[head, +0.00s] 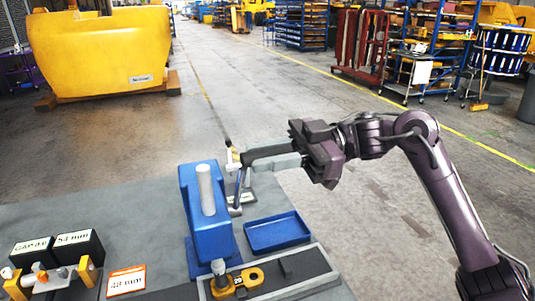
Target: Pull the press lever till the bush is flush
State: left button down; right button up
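The blue press (202,225) stands on the grey bench with a silver cylinder (206,190) upright on top. Its lever (240,187) appears as a thin rod rising at the press's right side, with a pale and yellow end near the top. My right gripper (242,160) reaches in from the right, its fingertips at the upper end of the lever. Whether they close around it I cannot tell. A yellow casting (252,278) lies in the dark fixture below the press. My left gripper is out of view.
An empty blue tray (277,232) sits right of the press. Black boxes marked "GAP 0.0" (31,250) and "53 mm" (78,243), and an orange-edged "48 mm" card (127,281), are at left. Open floor lies beyond the bench.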

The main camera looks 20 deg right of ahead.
grip_shut()
